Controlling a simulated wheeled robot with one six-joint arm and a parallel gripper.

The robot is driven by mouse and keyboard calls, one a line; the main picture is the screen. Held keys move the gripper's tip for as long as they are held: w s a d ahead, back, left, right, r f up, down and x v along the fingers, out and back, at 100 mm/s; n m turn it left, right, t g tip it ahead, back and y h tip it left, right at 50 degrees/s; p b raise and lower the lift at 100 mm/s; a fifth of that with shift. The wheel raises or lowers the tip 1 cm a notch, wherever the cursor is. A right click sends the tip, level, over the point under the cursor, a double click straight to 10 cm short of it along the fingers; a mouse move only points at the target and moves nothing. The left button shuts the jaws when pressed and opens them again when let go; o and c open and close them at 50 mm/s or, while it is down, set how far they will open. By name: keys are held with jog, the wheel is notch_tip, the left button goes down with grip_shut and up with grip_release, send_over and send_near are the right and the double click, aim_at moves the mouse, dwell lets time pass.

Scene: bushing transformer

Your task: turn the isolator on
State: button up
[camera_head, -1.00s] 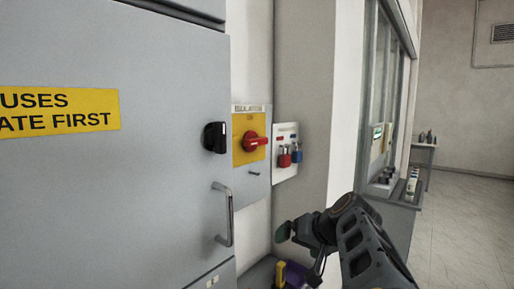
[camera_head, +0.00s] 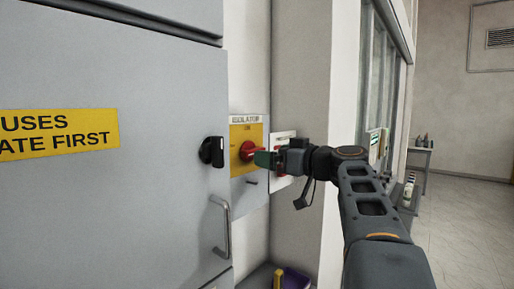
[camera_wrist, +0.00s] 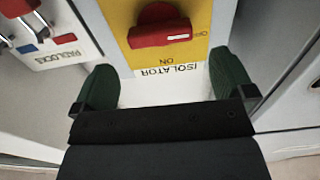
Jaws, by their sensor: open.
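The isolator is a red rotary handle (camera_head: 248,151) on a yellow plate (camera_head: 239,138) marked ISOLATOR, fixed to a grey box on the wall. In the wrist view the red handle (camera_wrist: 160,26) shows upside down, its bar lying sideways with its end near the word OFF; ON is printed on the plate between the handle and the ISOLATOR label. My gripper (camera_head: 264,158) is in front of the plate, its fingers partly hiding the handle in the head view. In the wrist view my gripper (camera_wrist: 165,88) is open, green fingers wide apart and empty, with the handle beyond the fingertips.
A padlock board (camera_head: 281,146) is right of the isolator, partly behind my gripper; it also shows in the wrist view (camera_wrist: 50,45). A grey cabinet with a black knob (camera_head: 212,151) and a bar handle (camera_head: 222,226) stands left. A purple bin (camera_head: 294,278) is below.

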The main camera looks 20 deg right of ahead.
aim_at(252, 152)
jog(key=shift+p+x, duration=0.95)
jog(key=shift+x, duration=2.25)
jog(key=shift+c, duration=0.5)
jog(key=c, duration=0.7)
